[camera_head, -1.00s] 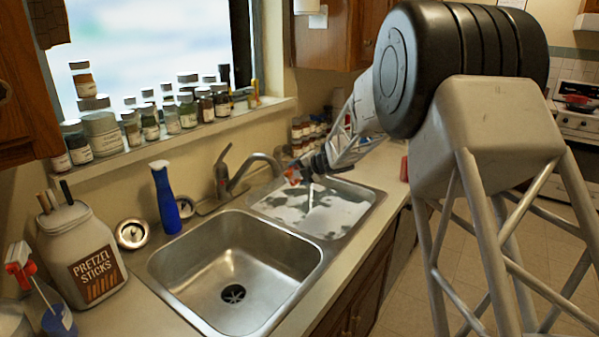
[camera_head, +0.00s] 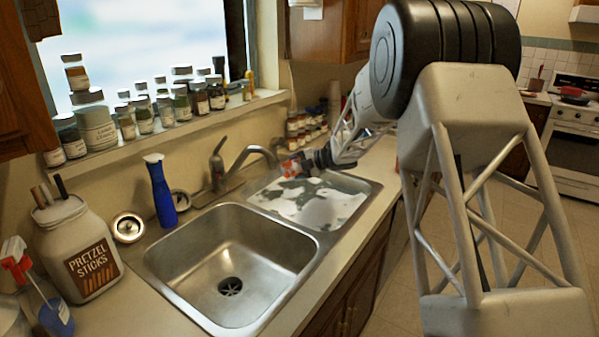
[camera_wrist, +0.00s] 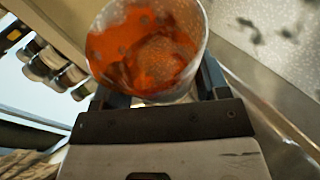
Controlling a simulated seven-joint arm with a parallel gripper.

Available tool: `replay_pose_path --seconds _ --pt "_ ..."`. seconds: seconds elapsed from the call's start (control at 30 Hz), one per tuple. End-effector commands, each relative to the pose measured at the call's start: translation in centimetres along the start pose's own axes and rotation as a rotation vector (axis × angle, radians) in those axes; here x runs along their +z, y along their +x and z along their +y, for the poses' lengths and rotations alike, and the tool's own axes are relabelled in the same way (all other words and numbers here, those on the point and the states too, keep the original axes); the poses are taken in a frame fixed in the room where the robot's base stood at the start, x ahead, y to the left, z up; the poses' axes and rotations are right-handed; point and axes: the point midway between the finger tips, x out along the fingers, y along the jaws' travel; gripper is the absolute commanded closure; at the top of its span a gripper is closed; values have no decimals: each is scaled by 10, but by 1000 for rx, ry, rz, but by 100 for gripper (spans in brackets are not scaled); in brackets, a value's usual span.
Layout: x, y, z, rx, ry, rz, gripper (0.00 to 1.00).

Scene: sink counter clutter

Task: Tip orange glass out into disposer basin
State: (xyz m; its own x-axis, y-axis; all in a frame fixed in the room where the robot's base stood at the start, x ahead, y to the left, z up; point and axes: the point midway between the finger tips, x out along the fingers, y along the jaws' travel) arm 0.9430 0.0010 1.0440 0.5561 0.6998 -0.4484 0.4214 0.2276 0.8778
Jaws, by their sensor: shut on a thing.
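The orange glass (camera_wrist: 145,55) is a clear tumbler with mottled orange showing inside, held between the fingers of my gripper (camera_wrist: 157,88) in the wrist view. In the head view the glass (camera_head: 290,168) is small, at the tip of my gripper (camera_head: 301,163), above the back left part of the far basin. It looks tilted; how much liquid it holds I cannot tell. The near basin (camera_head: 205,262) is empty steel with a dark drain (camera_head: 230,286). The far basin (camera_head: 368,187) has white suds over grey water.
The faucet (camera_head: 217,165) stands behind the basins, its spout close to the glass. A blue bottle (camera_head: 162,195), a pretzel jar (camera_head: 80,250) and a red-topped spray bottle (camera_head: 45,295) stand at left. Jars (camera_head: 298,130) line the wall behind my gripper.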

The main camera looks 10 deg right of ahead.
Motion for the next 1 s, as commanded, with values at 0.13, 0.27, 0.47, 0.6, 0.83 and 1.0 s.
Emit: replay_pose_path --seconds 0.13,0.27,0.47,0.6,0.83,1.0 --pt "0 0 0 -4 -7 -4 65" --pt "-1 0 0 -7 -15 -9 65" --pt "-1 0 -1 -10 -20 -12 65" --pt "-1 0 -1 -10 -20 -12 65" --pt "-1 0 0 -12 -25 -14 65" --pt "-3 0 2 -24 -59 -33 65"
